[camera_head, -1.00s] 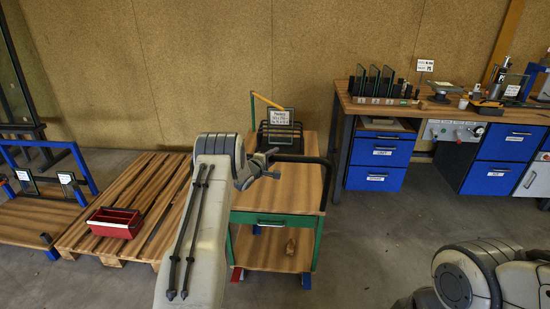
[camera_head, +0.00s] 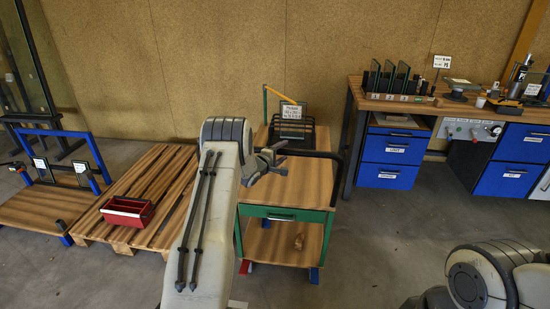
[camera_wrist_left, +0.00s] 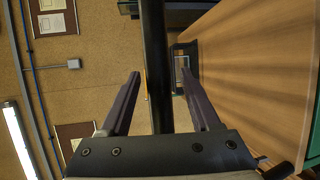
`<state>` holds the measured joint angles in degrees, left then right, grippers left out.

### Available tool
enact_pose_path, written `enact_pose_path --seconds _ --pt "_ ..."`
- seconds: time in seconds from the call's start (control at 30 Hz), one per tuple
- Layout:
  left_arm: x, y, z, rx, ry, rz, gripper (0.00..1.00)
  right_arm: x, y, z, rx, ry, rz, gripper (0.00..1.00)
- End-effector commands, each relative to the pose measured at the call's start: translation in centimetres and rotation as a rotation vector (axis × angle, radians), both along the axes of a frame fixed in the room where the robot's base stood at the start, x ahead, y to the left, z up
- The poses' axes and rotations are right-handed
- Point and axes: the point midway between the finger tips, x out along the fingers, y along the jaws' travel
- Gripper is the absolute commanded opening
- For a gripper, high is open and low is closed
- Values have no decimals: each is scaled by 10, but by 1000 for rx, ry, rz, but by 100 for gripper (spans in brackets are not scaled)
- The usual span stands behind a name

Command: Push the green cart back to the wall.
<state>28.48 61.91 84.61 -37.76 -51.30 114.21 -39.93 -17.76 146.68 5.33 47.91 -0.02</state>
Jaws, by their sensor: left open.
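The green cart (camera_head: 328,228) has a wooden top, a drawer and a lower shelf. It stands upright in front of the tan wall (camera_head: 345,60), left of the workbench. I cannot tell the gap behind it. A black handle bar (camera_head: 343,160) rises at its near right side. My left gripper (camera_head: 279,160) is open over the near part of the cart top. In the left wrist view its fingers (camera_wrist_left: 160,75) stand on either side of a black bar (camera_wrist_left: 154,40), without visibly closing on it. My right gripper is out of view.
A workbench (camera_head: 440,108) with blue drawers stands right of the cart. A wooden pallet (camera_head: 165,185) with a red tray (camera_head: 128,211) lies on the left. A black rack and a sign (camera_head: 292,110) sit on the cart top.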

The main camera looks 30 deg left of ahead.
Motion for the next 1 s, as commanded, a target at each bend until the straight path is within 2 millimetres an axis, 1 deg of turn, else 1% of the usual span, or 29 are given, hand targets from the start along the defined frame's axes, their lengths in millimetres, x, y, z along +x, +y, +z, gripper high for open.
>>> enact_pose_path --seconds 0.03,0.2,0.3,0.43,0.6,1.0 --pt "-10 1 1 -2 1 2 63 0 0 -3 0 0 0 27" --pt "-40 2 7 0 -1 3 63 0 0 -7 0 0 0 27" --pt "-55 1 10 -1 -1 2 63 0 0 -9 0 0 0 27" --pt "-70 2 12 0 0 1 63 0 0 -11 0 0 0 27" --pt "-78 1 14 1 0 0 63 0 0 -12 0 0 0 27" --pt "-78 1 14 0 0 0 63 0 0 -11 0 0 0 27"
